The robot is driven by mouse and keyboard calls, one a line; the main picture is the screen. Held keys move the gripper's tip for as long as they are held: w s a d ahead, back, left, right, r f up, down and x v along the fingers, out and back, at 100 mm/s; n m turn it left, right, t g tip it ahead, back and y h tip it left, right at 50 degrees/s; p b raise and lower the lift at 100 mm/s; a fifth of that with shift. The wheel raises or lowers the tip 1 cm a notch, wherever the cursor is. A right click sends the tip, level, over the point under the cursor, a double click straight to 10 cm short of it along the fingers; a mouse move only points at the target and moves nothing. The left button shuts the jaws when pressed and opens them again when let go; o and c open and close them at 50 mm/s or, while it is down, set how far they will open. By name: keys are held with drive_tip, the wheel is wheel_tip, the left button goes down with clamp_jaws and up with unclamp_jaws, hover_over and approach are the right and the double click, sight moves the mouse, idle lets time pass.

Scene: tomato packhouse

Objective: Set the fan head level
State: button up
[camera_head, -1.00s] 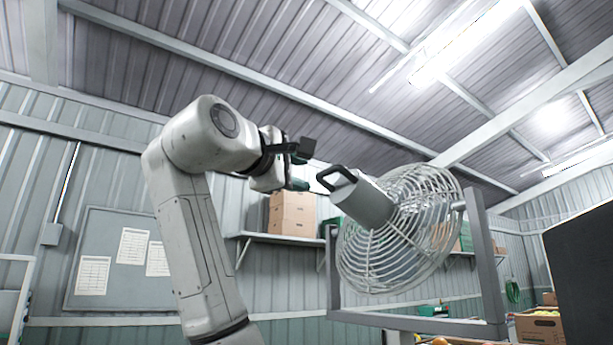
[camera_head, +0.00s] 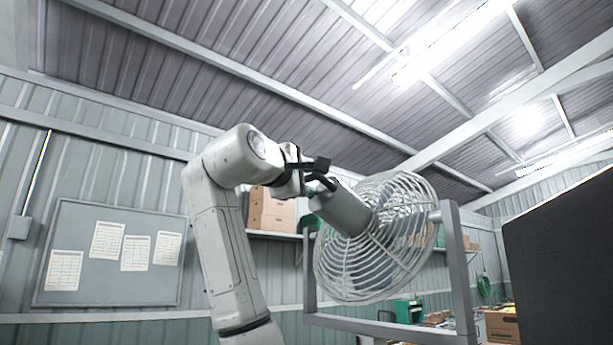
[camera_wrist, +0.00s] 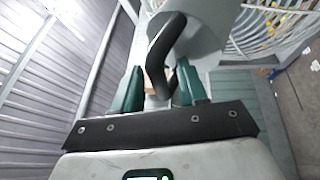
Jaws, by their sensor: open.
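The fan head (camera_head: 372,238) is a round wire cage with a grey cylindrical motor (camera_head: 342,209) at its back. It is tilted in its grey U-shaped frame (camera_head: 458,270), with the motor end raised toward my gripper. A black loop handle (camera_head: 322,183) sits on the motor's end. My gripper (camera_head: 318,178) is at the handle. In the wrist view the handle (camera_wrist: 160,62) passes between the two green fingers of my open gripper (camera_wrist: 157,88). I cannot tell whether either finger touches it.
A shelf (camera_head: 275,235) with cardboard boxes (camera_head: 270,208) is on the wall behind my arm. A noticeboard (camera_head: 115,255) hangs at left. A large dark panel (camera_head: 560,255) stands at right, beyond the frame's right post.

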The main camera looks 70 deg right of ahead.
clamp_jaws()
idle(0.4)
